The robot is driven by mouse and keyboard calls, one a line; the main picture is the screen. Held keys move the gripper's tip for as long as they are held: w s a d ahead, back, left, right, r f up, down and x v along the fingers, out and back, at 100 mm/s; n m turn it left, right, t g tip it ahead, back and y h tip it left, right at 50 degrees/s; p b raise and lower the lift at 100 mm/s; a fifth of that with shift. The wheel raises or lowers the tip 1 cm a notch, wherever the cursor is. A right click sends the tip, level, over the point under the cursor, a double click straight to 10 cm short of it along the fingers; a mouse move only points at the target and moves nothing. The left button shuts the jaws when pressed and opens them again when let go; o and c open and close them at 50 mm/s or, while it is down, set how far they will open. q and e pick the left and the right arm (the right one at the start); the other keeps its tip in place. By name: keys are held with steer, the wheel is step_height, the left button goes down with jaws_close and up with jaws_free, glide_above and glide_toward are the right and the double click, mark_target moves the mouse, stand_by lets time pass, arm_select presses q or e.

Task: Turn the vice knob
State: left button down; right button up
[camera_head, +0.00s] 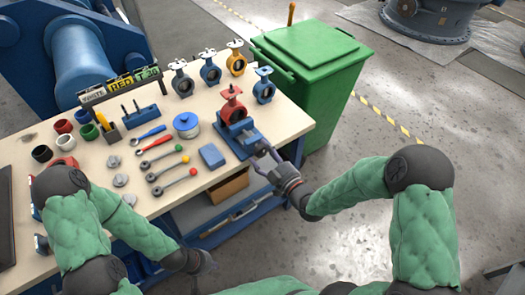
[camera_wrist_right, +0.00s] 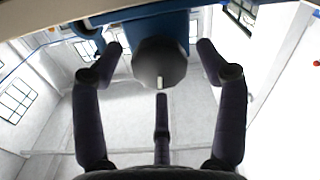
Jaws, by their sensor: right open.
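The blue vice (camera_head: 242,136) sits at the right front edge of the workbench (camera_head: 75,130), with a red butterfly valve (camera_head: 233,110) in it. In the right wrist view, the dark round vice knob (camera_wrist_right: 160,62) with a small pale mark stands out from the blue vice body (camera_wrist_right: 155,30). My right gripper (camera_head: 262,158) is at the near end of the vice; its fingers (camera_wrist_right: 162,72) are open, spread left and right of the knob, with clear gaps. The knob is hard to make out in the head view. My left gripper (camera_head: 204,262) is low in front of the bench; its fingers are unclear.
Wrenches, knobbed tools, a blue block (camera_head: 211,156) and colored rings lie left of the vice. A green bin (camera_head: 315,80) stands behind right. The floor to the right is open.

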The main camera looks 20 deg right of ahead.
steer(key=v, duration=1)
steer(key=shift+s, duration=0.3)
steer(key=shift+d, duration=0.1)
step_height(320, 180, down, 14)
steer(key=a+m+g+h+p, duration=0.2)
steer(key=a+m+g+p, duration=0.15)
steer(key=m+g, duration=0.35)
steer(key=s+a+f+m+g+p, duration=0.2)
steer(key=s+f+g, duration=0.2)
steer(key=s, duration=0.2)
steer(key=s+a+f+m+g+p, duration=0.1)
steer(key=s+a+f+g+p, duration=0.1)
steer(key=s+a+f+g, duration=0.1)
steer(key=s+f+g, duration=0.1)
steer(key=s+g, duration=0.1)
steer(key=shift+s+a+m+g, duration=0.25)
steer(key=shift+s+m+g, duration=0.05)
steer(key=shift+s+m, duration=0.1)
